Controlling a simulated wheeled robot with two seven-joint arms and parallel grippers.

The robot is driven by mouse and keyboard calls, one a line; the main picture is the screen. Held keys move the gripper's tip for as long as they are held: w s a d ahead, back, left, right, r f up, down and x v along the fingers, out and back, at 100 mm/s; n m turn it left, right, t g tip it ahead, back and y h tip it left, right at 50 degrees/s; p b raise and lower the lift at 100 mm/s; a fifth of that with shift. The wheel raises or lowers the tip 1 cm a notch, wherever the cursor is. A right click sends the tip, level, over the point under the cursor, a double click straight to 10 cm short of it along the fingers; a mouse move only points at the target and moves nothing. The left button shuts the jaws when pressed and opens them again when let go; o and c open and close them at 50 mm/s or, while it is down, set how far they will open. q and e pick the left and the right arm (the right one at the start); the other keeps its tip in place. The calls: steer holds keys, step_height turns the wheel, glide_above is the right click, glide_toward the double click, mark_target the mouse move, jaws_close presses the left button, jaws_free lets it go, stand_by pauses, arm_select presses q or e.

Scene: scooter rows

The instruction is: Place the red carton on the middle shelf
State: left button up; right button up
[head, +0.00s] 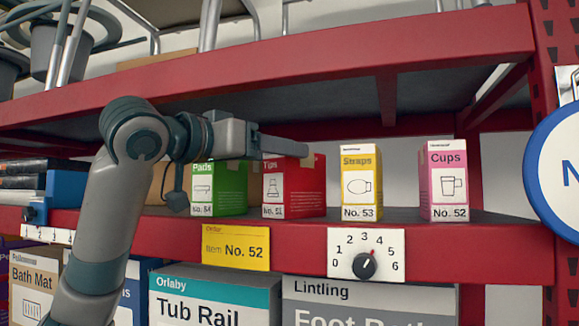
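The red carton (306,190), marked "Tips No. 51", stands upright on the red middle shelf (460,244), between a green "Pads" carton (232,187) and a yellow "Straps" carton (361,182). My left arm reaches in from the left. My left gripper (298,149) points right, with a grey finger across the top edge of the red carton. Only one finger shows clearly, so I cannot tell whether it grips the carton or is open. The carton's top is partly hidden by the finger. My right gripper is not in view.
A pink "Cups" carton (449,180) stands farther right, with gaps on both sides. The red upper shelf (400,48) hangs above. A dial plate (348,266) and yellow tag (236,248) are on the shelf's front. Blue-bound items (66,189) are left; large boxes stand below.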

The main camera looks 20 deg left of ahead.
arm_select(q)
steer(key=b+v, duration=0.2)
steer(key=v, duration=0.4)
steer(key=shift+s, duration=0.25)
steer(key=shift+a, duration=0.1)
stand_by(0.5)
